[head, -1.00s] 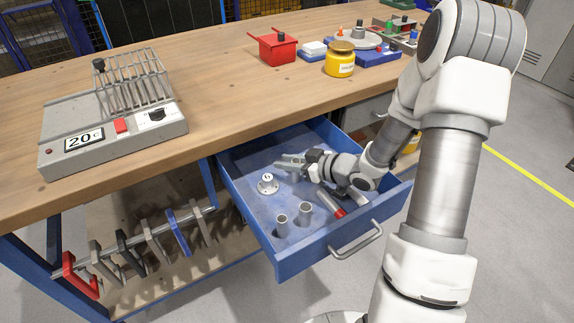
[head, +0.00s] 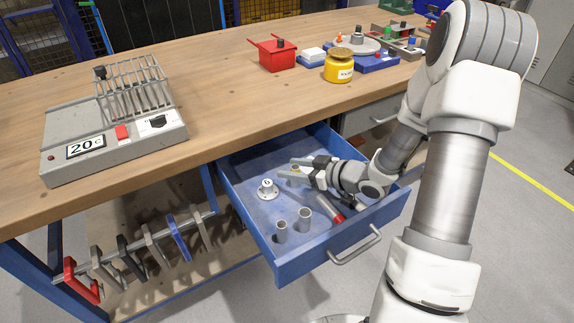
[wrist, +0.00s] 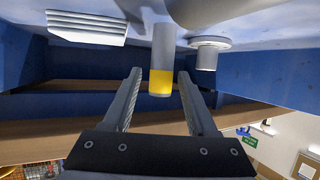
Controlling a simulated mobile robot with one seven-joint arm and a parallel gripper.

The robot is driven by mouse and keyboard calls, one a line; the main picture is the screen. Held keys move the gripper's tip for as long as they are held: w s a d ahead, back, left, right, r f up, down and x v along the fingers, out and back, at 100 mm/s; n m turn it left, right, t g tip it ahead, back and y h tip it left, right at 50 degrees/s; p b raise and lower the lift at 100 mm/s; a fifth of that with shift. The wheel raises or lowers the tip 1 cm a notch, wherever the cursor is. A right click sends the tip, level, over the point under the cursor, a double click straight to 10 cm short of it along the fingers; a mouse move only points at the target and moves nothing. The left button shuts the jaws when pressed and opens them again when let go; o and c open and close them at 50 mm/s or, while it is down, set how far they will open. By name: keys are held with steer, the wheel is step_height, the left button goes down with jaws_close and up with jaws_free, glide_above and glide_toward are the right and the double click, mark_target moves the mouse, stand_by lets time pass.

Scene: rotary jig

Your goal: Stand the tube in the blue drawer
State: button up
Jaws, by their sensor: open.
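The blue drawer (head: 343,243) is pulled out below the bench top. My gripper (head: 288,172) is inside it, pointing left, with its fingers apart. In the wrist view a grey tube with a yellow end (wrist: 160,62) shows between my open fingers (wrist: 160,90), with a gap on each side. The wrist picture appears upside down, so this tube looks upright with the yellow end up. In the head view only a small yellowish spot shows between the fingers. A separate grey tube with a red end (head: 335,213) lies tilted on the drawer floor under my wrist.
Two short grey hollow cylinders (head: 281,231) (head: 304,220) stand at the drawer's front left. A white flanged piece (head: 267,190) stands left of my gripper. The drawer walls surround my gripper closely. A grey heater with a rack (head: 115,130) stands on the bench.

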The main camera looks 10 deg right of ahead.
steer(key=p+v, duration=0.1)
steer(key=v, duration=0.4)
steer(key=shift+s+d+r, duration=0.1)
stand_by(0.3)
